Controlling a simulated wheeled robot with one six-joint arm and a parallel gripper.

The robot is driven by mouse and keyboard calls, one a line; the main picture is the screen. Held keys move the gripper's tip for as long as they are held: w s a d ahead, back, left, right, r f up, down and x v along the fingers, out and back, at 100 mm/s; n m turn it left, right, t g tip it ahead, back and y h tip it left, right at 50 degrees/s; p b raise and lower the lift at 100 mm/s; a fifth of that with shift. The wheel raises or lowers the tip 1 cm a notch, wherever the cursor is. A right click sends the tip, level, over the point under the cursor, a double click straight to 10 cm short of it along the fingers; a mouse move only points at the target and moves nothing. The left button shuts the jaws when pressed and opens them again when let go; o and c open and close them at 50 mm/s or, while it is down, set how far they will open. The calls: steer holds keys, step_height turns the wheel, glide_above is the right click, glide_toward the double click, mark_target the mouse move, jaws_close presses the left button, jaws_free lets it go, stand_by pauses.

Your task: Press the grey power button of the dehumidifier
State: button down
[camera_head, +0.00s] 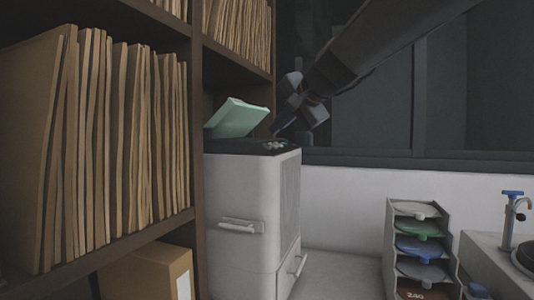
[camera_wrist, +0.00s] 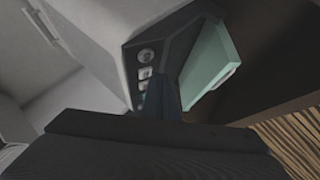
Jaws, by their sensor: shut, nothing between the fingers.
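The dehumidifier (camera_head: 240,190) is a white box with a dark top panel (camera_head: 226,146) and a raised pale green flap (camera_head: 236,117). In the wrist view its white body (camera_wrist: 85,35) is at upper left and the green flap (camera_wrist: 212,65) at right. A row of small grey controls runs along the panel, with a round one (camera_wrist: 147,55) and a square one (camera_wrist: 145,73) clearest. I cannot tell which is the power button. My gripper (camera_head: 277,131) is shut and empty, pointing down over the panel. Its fingers (camera_wrist: 163,90) hide part of the row; contact is unclear.
A dark shelf (camera_head: 197,110) with many brown folders (camera_head: 110,150) stands close at the left. A rack (camera_head: 393,245) of coloured discs and a counter with a tap (camera_head: 509,220) are at right.

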steer(key=shift+w+a+f+b, duration=0.15)
steer(key=shift+a+f+b, duration=0.2)
steer(key=shift+f, duration=0.45)
stand_by(1.5)
steer(key=shift+a+f+b, duration=0.15)
steer(key=shift+f+b, duration=0.15)
steer(key=shift+f, duration=0.05)
steer(key=shift+w+a+f, duration=0.1)
steer(key=shift+a+f, duration=0.05)
steer(key=shift+f, duration=0.25)
stand_by(0.9)
steer(key=shift+r, duration=0.15)
steer(key=shift+d+r, duration=0.3)
steer(key=shift+r, duration=0.35)
steer(key=r+p, duration=0.1)
steer(key=d+r+p, duration=0.1)
steer(key=r, duration=0.1)
steer(key=s+d+r, duration=0.1)
steer(key=shift+r+p, duration=0.25)
steer(key=shift+p, duration=0.15)
